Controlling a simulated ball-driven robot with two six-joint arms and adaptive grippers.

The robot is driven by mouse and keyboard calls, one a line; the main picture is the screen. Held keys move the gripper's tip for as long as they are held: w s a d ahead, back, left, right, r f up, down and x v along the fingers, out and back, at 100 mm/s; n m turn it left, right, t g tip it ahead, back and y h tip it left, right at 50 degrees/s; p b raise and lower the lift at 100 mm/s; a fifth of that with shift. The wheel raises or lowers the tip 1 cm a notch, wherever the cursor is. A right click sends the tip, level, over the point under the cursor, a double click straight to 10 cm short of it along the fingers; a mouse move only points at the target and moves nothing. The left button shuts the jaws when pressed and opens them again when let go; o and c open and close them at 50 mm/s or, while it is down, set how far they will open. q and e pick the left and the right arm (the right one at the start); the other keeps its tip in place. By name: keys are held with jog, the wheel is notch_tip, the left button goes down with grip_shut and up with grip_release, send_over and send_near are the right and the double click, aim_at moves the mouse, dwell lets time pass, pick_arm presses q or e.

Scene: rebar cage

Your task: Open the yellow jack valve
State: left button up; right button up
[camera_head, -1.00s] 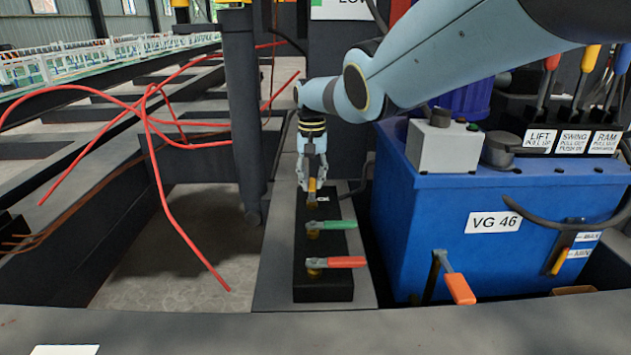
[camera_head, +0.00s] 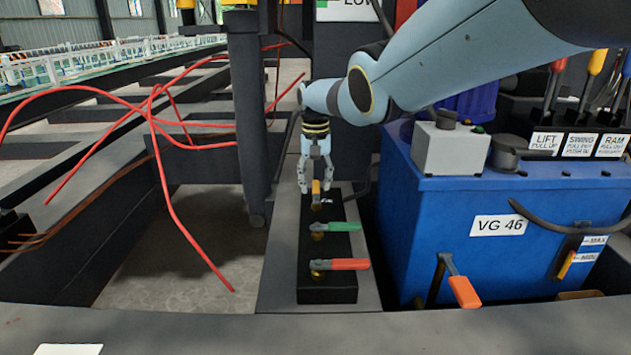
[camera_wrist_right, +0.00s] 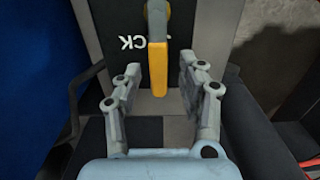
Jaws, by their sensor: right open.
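The yellow jack valve handle (camera_head: 316,192) stands at the far end of a black valve block (camera_head: 328,290). In the right wrist view the yellow handle (camera_wrist_right: 158,68) points toward my gripper, beside white lettering that reads upside down as JACK and is partly covered by the handle. My right gripper (camera_head: 316,188) is open at the handle. In the right wrist view its two fingers (camera_wrist_right: 157,90) stand apart, one on each side of the handle's end, with gaps on both sides. My left gripper is not in view.
A green-handled valve (camera_head: 340,227) and a red-handled valve (camera_head: 345,264) sit nearer on the same block, handles pointing right. A blue tank (camera_head: 450,240) stands to the right. Red hoses (camera_head: 170,190) hang at the left, beside a dark post (camera_head: 247,110).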

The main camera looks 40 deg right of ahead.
notch_tip(320, 180, up, 12)
dwell(0.6)
dwell(0.4)
